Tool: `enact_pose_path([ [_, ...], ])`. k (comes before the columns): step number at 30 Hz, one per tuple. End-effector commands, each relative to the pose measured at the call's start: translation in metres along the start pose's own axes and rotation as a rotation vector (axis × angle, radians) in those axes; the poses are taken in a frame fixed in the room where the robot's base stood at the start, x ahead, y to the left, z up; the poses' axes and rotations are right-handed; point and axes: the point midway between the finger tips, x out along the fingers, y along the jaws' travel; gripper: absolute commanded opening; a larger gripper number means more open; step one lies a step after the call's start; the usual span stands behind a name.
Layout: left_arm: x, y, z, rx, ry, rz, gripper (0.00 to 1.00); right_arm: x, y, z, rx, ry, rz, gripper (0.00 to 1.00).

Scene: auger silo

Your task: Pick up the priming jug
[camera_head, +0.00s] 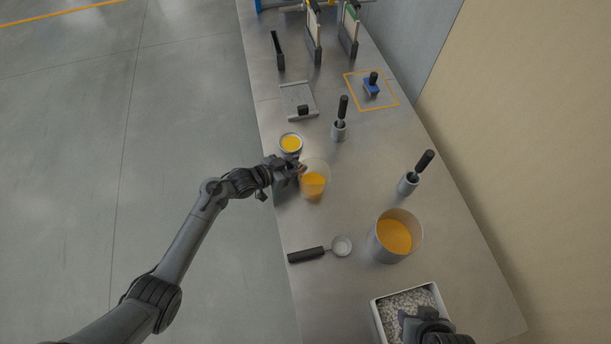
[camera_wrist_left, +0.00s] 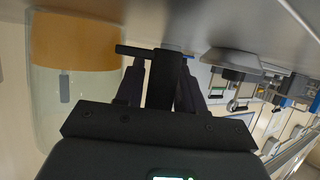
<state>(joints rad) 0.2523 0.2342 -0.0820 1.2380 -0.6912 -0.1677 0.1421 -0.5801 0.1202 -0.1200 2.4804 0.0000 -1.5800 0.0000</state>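The priming jug (camera_head: 314,180) is a clear vessel with orange liquid in its lower part. It appears upright on the metal bench. In the left wrist view, which is upside down, the jug (camera_wrist_left: 75,100) fills the left side. My left gripper (camera_head: 296,170) is at the jug's left side in the head view. In the left wrist view, a dark upright bar, apparently the jug's handle (camera_wrist_left: 165,80), lies between my left fingers. Whether they press on it is unclear. My right gripper (camera_head: 425,322) is over a white tray at the bottom; its fingers are hard to make out.
An open tin of orange (camera_head: 290,143) stands just behind the jug. A large pot (camera_head: 396,235), a ladle (camera_head: 322,249) and the tray of pale pellets (camera_head: 377,313) are nearer. Two dark-handled tools stand in holders (camera_head: 339,130) (camera_head: 407,185). A blue block (camera_head: 371,88) is farther back.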

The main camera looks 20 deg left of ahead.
Motion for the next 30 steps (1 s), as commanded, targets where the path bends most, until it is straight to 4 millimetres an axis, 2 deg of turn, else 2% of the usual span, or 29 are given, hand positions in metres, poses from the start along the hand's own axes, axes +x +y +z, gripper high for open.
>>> enact_pose_path([
  [3,-0.0002,0.0,-0.0002,0.0,0.0,0.0,0.38,-0.0001,0.0,-0.0001,0.0,0.0,0.0,0.43],
  [4,-0.0003,0.0,-0.0002,0.0,0.0,0.0,0.35,-0.0001,0.0,0.0,0.0,0.0,0.0,0.43],
  [11,-0.0005,-0.0001,-0.0001,0.0,0.0,0.0,0.0,-0.0001,0.0,0.0,0.0,0.0,0.0,0.43],
  [30,-0.0019,-0.0006,-0.005,0.001,0.003,-0.001,0.0,-0.0008,0.0,-0.0002,0.0,-0.001,0.0,0.43],
])
